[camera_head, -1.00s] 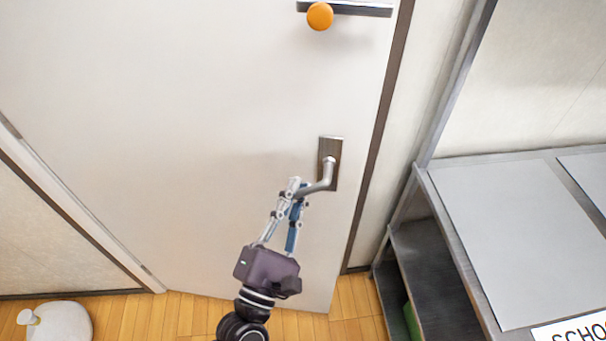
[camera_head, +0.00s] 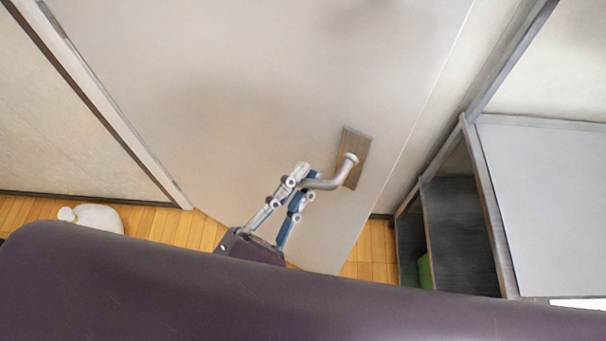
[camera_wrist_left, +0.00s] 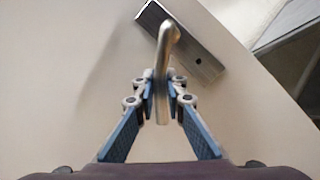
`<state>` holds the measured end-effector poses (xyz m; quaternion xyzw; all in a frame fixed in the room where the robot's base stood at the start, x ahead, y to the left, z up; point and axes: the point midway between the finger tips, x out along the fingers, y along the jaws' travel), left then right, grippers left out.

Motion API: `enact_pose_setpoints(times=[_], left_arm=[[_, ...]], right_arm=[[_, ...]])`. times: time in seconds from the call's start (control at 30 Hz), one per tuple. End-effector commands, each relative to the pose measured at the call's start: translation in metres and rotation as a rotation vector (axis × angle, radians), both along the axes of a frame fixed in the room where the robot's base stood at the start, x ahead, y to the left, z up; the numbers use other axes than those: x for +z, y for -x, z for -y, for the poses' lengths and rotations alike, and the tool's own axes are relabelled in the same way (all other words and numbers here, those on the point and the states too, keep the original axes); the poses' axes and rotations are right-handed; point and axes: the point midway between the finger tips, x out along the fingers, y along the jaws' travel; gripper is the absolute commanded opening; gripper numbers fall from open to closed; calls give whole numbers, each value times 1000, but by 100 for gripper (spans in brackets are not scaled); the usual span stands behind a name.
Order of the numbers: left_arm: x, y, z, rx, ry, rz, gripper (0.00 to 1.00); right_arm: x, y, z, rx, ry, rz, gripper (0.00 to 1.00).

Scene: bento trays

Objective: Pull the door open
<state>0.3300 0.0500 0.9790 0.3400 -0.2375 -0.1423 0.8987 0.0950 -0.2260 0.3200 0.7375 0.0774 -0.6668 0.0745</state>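The pale door (camera_head: 250,90) fills the middle of the head view and stands ajar at an angle to its frame. Its silver lever handle (camera_head: 338,178) sits on a dark metal plate (camera_head: 357,150) near the door's free edge. My left gripper (camera_head: 303,180) has its fingers closed around the outer end of the lever. In the left wrist view the lever (camera_wrist_left: 164,60) runs between the two blue-padded fingers, which press on it from both sides. My right gripper is not in view.
A grey metal shelf unit (camera_head: 486,190) with a light top stands at the right. A white rounded object (camera_head: 98,217) is on the wooden floor (camera_head: 160,222) at the lower left. A large dark purple part of my own body covers the bottom of the head view.

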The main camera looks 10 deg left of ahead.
Motion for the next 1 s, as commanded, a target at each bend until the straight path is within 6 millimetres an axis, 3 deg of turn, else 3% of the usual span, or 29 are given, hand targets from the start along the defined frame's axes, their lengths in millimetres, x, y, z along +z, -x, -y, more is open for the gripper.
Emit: enact_pose_setpoints(times=[0.17, 0.63, 0.77, 1.0], left_arm=[[3, 0, 0, 1, 3, 5, 29], [-2, 4, -1, -2, -2, 0, 29], [-8, 18, -7, -4, -6, -1, 29], [-25, 61, -29, -3, -4, -1, 29]], right_arm=[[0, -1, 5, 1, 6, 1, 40], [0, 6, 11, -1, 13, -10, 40], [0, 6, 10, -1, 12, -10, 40], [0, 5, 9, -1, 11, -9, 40]])
